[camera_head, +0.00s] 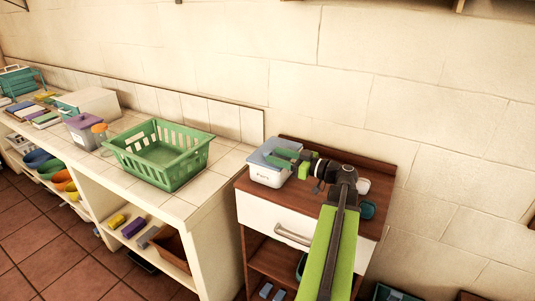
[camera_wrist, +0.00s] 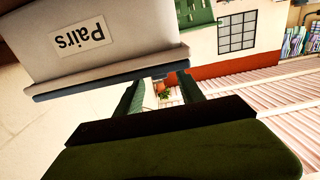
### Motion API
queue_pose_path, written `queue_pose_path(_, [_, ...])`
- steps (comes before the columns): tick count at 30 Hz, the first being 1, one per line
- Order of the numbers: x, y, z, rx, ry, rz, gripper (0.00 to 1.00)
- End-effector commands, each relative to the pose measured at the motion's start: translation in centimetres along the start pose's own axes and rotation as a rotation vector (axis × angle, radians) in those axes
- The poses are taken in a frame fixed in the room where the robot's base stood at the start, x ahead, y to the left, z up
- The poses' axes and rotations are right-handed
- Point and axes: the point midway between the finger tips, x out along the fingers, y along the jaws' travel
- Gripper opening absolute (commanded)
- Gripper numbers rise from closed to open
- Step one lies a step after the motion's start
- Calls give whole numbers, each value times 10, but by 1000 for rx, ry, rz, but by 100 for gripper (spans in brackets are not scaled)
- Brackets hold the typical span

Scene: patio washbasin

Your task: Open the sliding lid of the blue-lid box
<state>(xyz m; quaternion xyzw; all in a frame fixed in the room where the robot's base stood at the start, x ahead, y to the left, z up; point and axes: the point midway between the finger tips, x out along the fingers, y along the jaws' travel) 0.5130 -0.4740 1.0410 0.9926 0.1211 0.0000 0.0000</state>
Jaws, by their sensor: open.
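The white box (camera_head: 266,177) with a blue sliding lid (camera_head: 262,157) stands on the brown cabinet top. In the wrist view the box (camera_wrist: 130,20) appears upside down, with a label reading "Pairs", and the edge of its blue lid (camera_wrist: 110,80) shows below it. My gripper (camera_head: 287,159) is at the right side of the box, at about lid height. In the wrist view the two green fingers of my gripper (camera_wrist: 162,90) are apart, with nothing visible held between them. The fingertips are close to the lid's edge; I cannot tell whether they touch it.
The brown cabinet (camera_head: 284,206) has a drawer with a handle. A teal item (camera_head: 368,209) and a white item (camera_head: 363,186) lie near my arm. A green basket (camera_head: 160,154) stands on the tiled counter to the left. The wall is close behind the cabinet.

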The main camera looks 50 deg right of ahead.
Motion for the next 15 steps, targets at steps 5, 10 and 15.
queue_pose_path(5, [31, 0, 0, 0, 0, -2, 45])
queue_pose_path(10, [42, 0, 0, 0, 0, 0, 45])
queue_pose_path(15, [42, 0, 0, 0, 0, 1, 45])
